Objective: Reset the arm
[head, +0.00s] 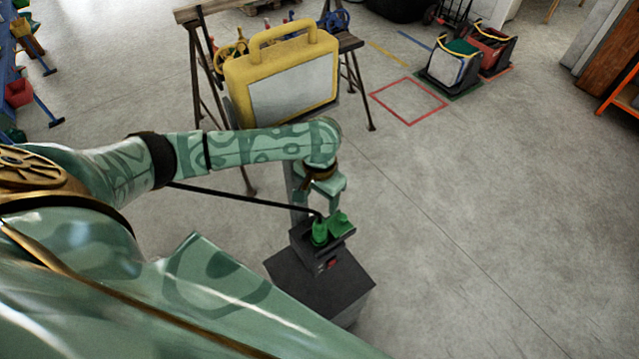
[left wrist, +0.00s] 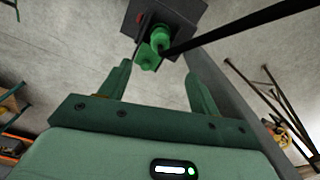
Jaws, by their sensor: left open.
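My left arm reaches in from the left in the head view, and my left gripper (head: 320,197) hangs at its end, pointing down. It is open, with nothing between the fingers. Just below it is a green plug-like piece (head: 320,232) with a black cable, on a dark box (head: 325,285) on the floor. A green flap (head: 341,222) stands beside the piece. In the left wrist view the two fingers are spread apart (left wrist: 162,92), and the green piece (left wrist: 160,38) lies beyond their tips, apart from them. My right gripper is in neither view.
Two tool bags (head: 452,63) stand at the back right near a red floor square (head: 408,100).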

